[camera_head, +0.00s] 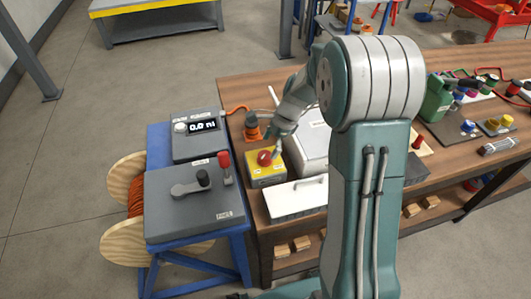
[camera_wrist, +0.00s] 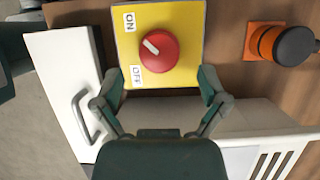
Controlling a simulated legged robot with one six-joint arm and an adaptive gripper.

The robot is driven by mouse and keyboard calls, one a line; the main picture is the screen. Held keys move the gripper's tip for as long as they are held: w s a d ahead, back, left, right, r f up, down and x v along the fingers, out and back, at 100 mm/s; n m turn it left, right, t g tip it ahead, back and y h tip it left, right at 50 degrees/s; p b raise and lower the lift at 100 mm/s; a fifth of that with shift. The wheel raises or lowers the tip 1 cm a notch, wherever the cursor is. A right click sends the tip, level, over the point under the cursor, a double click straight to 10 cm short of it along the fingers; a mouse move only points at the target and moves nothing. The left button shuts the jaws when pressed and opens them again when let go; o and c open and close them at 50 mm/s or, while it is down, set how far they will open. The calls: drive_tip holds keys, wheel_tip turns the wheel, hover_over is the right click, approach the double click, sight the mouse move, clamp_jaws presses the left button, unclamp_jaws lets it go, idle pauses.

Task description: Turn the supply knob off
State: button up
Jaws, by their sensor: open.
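The supply knob is a round red knob (camera_wrist: 158,50) on a yellow-topped box (camera_wrist: 186,20). Its white mark slants to the upper left, towards the ON label (camera_wrist: 130,20); the OFF label (camera_wrist: 136,76) is at the lower left. In the head view the knob (camera_head: 264,158) shows on the yellow box (camera_head: 256,171) at the table's left end. My gripper (camera_wrist: 162,80) is open, its two fingers spread wide on either side below the knob in the wrist view. Nothing is between the fingertips, and the knob looks apart from them. In the head view my gripper (camera_head: 276,149) is right beside the knob.
An orange-based black knob (camera_wrist: 283,46) stands right of the box. A white panel with a handle (camera_wrist: 70,90) lies left, and a vented pale case (camera_wrist: 255,145) lies lower right. A grey unit with a lever (camera_head: 195,200) stands left of the table (camera_head: 240,95).

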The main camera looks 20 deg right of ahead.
sight(264, 153)
drive_tip(key=shift+x, duration=1.75)
drive_tip(key=c, duration=1.1)
drive_tip(key=shift+c, duration=0.2)
drive_tip(key=n+g, duration=0.1)
drive_tip(key=n, duration=0.3)
drive_tip(key=shift+w+n+g, duration=0.1)
drive_tip(key=shift+n+g, duration=0.2)
drive_tip(key=shift+g, duration=0.1)
drive_tip(key=n+g+h, duration=0.1)
drive_tip(key=n, duration=0.3)
drive_tip(key=shift+n, duration=0.3)
drive_tip(key=n+h, duration=0.1)
drive_tip(key=n, duration=0.1)
drive_tip(key=n+g, duration=0.1)
drive_tip(key=n, duration=0.1)
drive_tip(key=shift+w+a+n+h, duration=0.1)
drive_tip(key=shift+a+n+h, duration=0.05)
drive_tip(key=shift+n+h, duration=0.2)
drive_tip(key=shift+n+g+h, duration=0.3)
drive_tip(key=shift+n+h, duration=0.55)
drive_tip(key=shift+n, duration=1.2)
